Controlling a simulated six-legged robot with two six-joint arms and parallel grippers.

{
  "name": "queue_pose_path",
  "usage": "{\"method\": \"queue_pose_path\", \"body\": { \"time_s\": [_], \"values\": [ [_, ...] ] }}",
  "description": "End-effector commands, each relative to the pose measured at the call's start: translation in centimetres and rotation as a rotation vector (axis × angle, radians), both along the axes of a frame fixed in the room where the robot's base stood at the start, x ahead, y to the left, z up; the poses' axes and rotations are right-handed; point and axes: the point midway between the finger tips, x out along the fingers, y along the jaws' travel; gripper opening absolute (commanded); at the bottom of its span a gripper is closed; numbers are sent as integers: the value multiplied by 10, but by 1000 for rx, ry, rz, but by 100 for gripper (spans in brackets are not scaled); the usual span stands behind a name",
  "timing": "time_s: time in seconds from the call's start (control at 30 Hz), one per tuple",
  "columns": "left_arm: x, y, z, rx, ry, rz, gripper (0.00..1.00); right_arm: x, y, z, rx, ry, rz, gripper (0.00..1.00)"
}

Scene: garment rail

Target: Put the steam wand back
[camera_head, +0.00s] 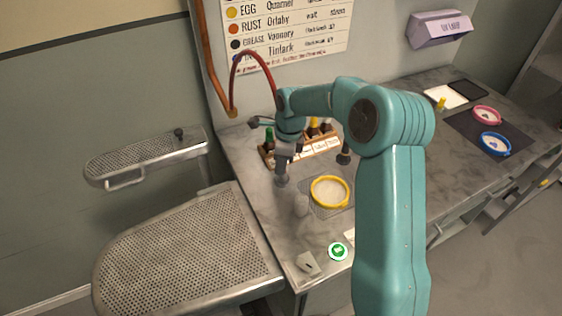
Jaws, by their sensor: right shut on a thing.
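My right gripper (284,164), on the teal arm, points down over the left part of the grey counter. It is shut on the steam wand (282,179), a grey piece whose lower end shows below the jaws. A red hose (254,56) arches from the copper pipe on the wall and runs down behind the gripper. The gripper and forearm hide much of the wand, and its holder cannot be made out clearly. A faint pale patch (301,206) shows just below and right of the wand's end. My left gripper is out of view.
A wooden bottle rack (322,147) stands close behind the gripper. A yellow-rimmed hoop (331,192) lies on a mesh mat to the right. A round green badge (338,251) is near the front edge. Perforated metal boards (185,255) stand left of the counter.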

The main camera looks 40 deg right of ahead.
Motion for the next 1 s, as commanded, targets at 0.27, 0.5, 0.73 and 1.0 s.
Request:
{"method": "queue_pose_path", "body": {
  "time_s": [0.27, 0.5, 0.73, 1.0],
  "values": [
    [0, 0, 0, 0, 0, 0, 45, 0, 0, 0, -1, -1, 0, 0],
    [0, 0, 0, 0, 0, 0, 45, 0, 0, 0, -1, -1, 0, 56],
    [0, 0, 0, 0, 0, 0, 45, 0, 0, 0, 0, 0, 0, 73],
    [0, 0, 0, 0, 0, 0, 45, 0, 0, 0, 0, 0, 0, 73]
  ]
}}
